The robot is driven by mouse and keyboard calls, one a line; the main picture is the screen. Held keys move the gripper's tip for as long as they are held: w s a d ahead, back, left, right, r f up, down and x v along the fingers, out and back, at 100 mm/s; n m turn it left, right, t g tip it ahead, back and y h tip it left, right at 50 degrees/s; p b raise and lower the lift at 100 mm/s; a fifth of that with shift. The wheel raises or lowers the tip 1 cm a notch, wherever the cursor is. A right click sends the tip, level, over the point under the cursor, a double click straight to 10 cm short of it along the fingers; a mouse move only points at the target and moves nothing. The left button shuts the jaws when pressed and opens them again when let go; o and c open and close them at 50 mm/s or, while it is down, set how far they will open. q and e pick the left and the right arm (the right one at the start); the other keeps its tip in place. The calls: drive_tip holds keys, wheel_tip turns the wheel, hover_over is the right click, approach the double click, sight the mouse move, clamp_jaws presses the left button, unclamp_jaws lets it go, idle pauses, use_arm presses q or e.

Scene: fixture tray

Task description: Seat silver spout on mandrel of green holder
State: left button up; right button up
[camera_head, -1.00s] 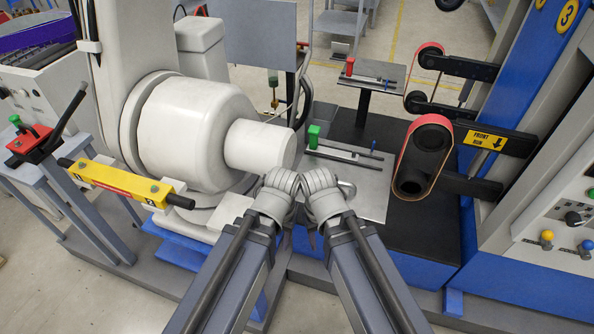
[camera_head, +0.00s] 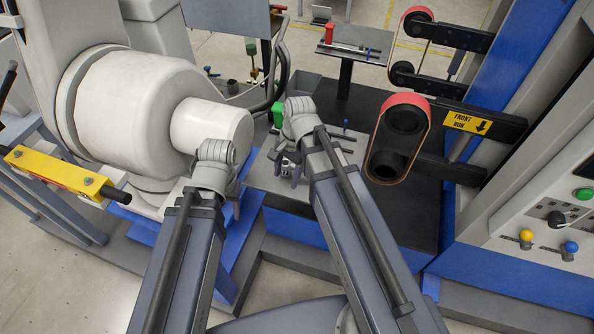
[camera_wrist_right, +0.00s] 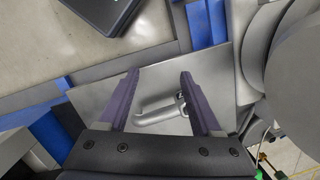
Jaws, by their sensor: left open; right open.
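The silver spout (camera_wrist_right: 158,111) lies on the grey plate (camera_wrist_right: 98,97). In the right wrist view it is between the two spread fingers of my right gripper (camera_wrist_right: 160,82), with a ring-like end at right; contact cannot be told. In the head view my right gripper (camera_head: 285,172) points down over the plate (camera_head: 262,172), and its arm hides part of the spout. The green holder (camera_head: 278,113) stands at the plate's far side, partly behind my right wrist; dark rods (camera_head: 343,134) show beside it. My left gripper (camera_head: 236,208) is mostly hidden below its wrist, away from the spout.
A large white cylindrical machine (camera_head: 130,110) stands at left, close to my left wrist. A yellow bar (camera_head: 55,170) is left of it. A red-black belt unit (camera_head: 400,140) rises right of the plate. A far stand (camera_head: 350,52) bears a red holder (camera_head: 329,33).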

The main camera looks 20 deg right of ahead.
sight(287, 167)
drive_tip(key=w+d+m+y, duration=0.1)
drive_tip(key=w+d+m, duration=0.1)
drive_tip(key=m, duration=0.2)
drive_tip(key=w+d+m+y+b, duration=0.1)
drive_tip(key=d+m, duration=0.2)
drive_tip(key=m, duration=0.1)
drive_tip(key=w+d+m+t, duration=0.1)
drive_tip(key=w+d+m, duration=0.1)
drive_tip(key=d+m, duration=0.1)
drive_tip(key=shift+w+d+f+m+y, duration=0.1)
drive_tip(key=shift+w+f+m+y, duration=0.25)
drive_tip(key=shift+m, duration=0.35)
drive_tip(key=shift+w+d+r+m+b, duration=0.15)
drive_tip(key=shift+d+m+b, duration=0.2)
drive_tip(key=shift+m, duration=0.25)
drive_tip(key=b+x, duration=0.2)
drive_tip(key=shift+a+f, duration=0.1)
drive_tip(key=shift+f, duration=0.2)
drive_tip(key=b+x, duration=0.5)
drive_tip(key=shift+w+a, duration=0.3)
drive_tip(key=shift+w, duration=0.1)
drive_tip(key=shift+c, duration=0.3)
clamp_jaws()
